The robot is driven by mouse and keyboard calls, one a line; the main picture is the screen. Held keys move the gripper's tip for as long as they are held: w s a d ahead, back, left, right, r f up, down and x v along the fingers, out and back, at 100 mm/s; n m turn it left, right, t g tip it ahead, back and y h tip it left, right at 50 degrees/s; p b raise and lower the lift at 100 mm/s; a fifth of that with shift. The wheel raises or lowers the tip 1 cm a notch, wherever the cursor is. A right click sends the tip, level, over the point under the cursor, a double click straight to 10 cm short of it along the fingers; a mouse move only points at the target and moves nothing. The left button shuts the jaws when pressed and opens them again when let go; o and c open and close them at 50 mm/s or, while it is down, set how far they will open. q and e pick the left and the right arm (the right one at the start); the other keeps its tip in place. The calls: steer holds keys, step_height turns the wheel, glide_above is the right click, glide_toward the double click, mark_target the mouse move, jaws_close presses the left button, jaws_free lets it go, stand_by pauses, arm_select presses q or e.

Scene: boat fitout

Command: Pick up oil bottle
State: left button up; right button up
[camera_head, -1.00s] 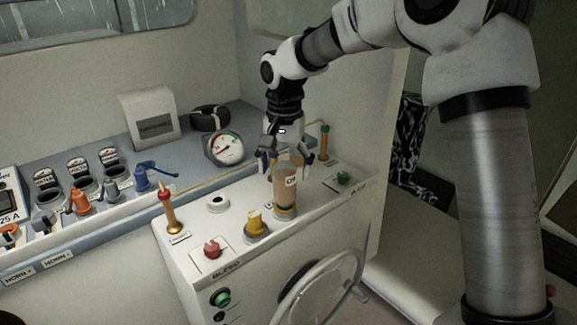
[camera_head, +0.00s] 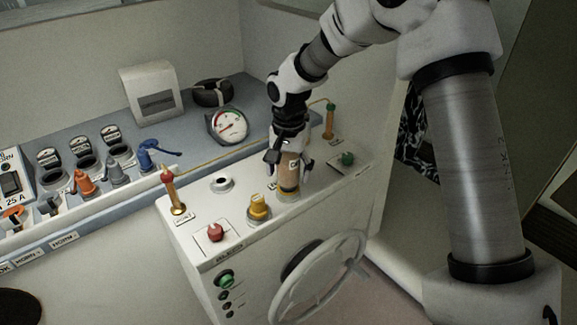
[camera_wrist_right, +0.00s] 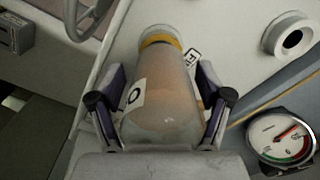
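The oil bottle (camera_head: 289,174), clear with brownish contents, a yellow band and a white label, stands upright on top of the white console (camera_head: 205,200). My right gripper (camera_head: 290,163) is lowered over it from above. In the right wrist view the bottle (camera_wrist_right: 160,95) lies between the two fingers (camera_wrist_right: 160,108), one on each side. The fingers look spread, with narrow gaps to the bottle; whether either touches it is hard to tell. My left gripper is not in view.
A round gauge (camera_head: 229,125) sits behind. A steering wheel (camera_head: 320,280) is on the console's front.

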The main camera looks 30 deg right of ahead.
steer(key=shift+s+a+r, duration=0.1)
steer(key=c, duration=0.9)
steer(key=shift+o, duration=0.2)
steer(key=shift+w+r+b, duration=0.3)
steer(key=shift+b, duration=0.15)
steer(key=shift+w+d+r+b, duration=0.1)
steer(key=shift+d+r+b, duration=0.15)
steer(key=shift+r+b, duration=0.6)
steer(key=s+a+b, duration=0.1)
steer(key=s+a, duration=0.2)
steer(key=s, duration=0.1)
steer(key=s+a+r+b, duration=0.1)
steer(key=s+a, duration=0.3)
steer(key=s+a+r+b, duration=0.1)
steer(key=s+a+b, duration=0.1)
steer(key=s+a, duration=0.2)
steer(key=shift+s+r, duration=0.2)
steer(key=shift+r, duration=0.05)
